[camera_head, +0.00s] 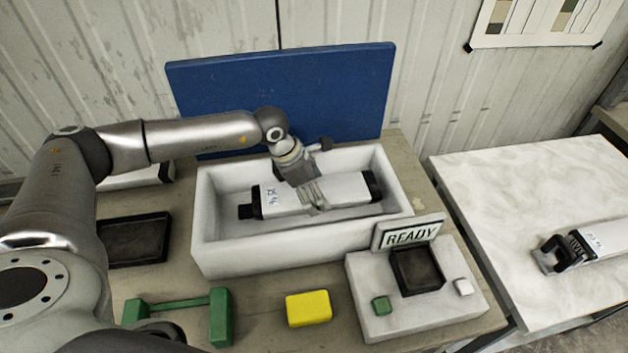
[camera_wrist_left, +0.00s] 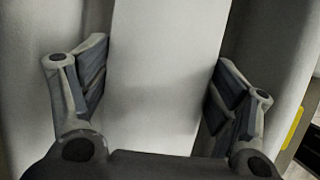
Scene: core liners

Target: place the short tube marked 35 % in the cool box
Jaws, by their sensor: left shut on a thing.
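The cool box (camera_head: 226,254) is a white open tub on the bench, with a blue lid (camera_head: 280,95) standing up behind it. A short white tube (camera_head: 344,190) with black end caps lies level inside the box walls, lengthwise. Its label (camera_head: 271,196) is turned sideways and hard to read. My left gripper (camera_head: 316,198) reaches down into the box and is shut on the tube's middle. In the left wrist view its fingers flank the white tube (camera_wrist_left: 165,75). I cannot tell whether the tube touches the box floor. My right gripper is not in view.
A READY sign (camera_head: 408,233) stands on a device in front of the box's right corner. A yellow block (camera_head: 309,308), a green stand (camera_head: 219,316) and a black tray (camera_head: 140,240) lie around the box. Another capped tube (camera_head: 605,243) lies on the white table (camera_head: 515,200) at right.

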